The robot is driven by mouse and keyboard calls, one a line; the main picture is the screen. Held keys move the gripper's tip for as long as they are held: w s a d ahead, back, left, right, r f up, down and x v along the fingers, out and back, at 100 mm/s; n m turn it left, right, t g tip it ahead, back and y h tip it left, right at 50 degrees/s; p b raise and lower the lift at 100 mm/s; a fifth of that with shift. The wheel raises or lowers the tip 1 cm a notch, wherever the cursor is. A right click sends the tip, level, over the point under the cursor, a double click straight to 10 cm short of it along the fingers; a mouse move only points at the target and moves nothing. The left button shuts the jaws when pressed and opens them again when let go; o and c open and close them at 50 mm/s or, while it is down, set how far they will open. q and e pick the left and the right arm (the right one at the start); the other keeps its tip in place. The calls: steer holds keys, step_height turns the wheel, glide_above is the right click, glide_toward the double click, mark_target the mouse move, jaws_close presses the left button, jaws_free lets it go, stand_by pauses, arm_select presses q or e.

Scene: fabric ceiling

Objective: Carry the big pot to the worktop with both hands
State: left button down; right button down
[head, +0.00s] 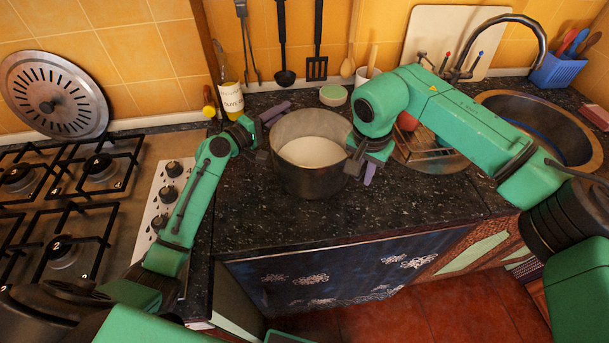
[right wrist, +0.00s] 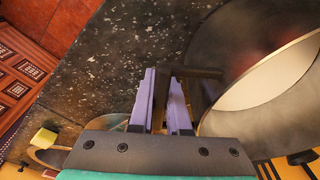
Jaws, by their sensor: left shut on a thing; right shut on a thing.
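The big pot (head: 306,178) is dark grey with a pale inside and is upright over the black speckled worktop (head: 400,215). I cannot tell whether its base touches the surface. My left gripper (head: 268,135) is at the pot's left side, shut on its left handle, which is mostly hidden. My right gripper (head: 358,162) is at the pot's right side, shut on its right handle. In the right wrist view, the purple fingers (right wrist: 168,105) close around the dark handle (right wrist: 195,72) beside the pot's wall (right wrist: 240,50).
A gas hob (head: 75,200) is at the left. An oil bottle (head: 230,95) and a green-white round item (head: 333,94) stand behind the pot. A dish rack (head: 430,148) and a sink (head: 540,125) are at the right. The worktop's front is clear.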

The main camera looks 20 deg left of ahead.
arm_select(q)
steer(key=c, duration=0.9)
jaws_free()
steer(key=shift+a+f, duration=0.1)
steer(key=shift+f, duration=0.1)
arm_select(e)
steer(key=c, duration=0.9)
jaws_free()
steer(key=shift+d+f, duration=0.1)
steer(key=shift+f, duration=0.05)
arm_select(q)
steer(key=shift+s+r, duration=0.1)
arm_select(e)
steer(key=shift+s, duration=0.1)
steer(key=r, duration=0.4)
steer(key=s+r, duration=0.1)
steer(key=r, duration=0.3)
steer(key=s+a+r, duration=0.1)
steer(key=r, duration=0.3)
arm_select(q)
steer(key=v, duration=1.2)
arm_select(e)
steer(key=shift+w, duration=0.1)
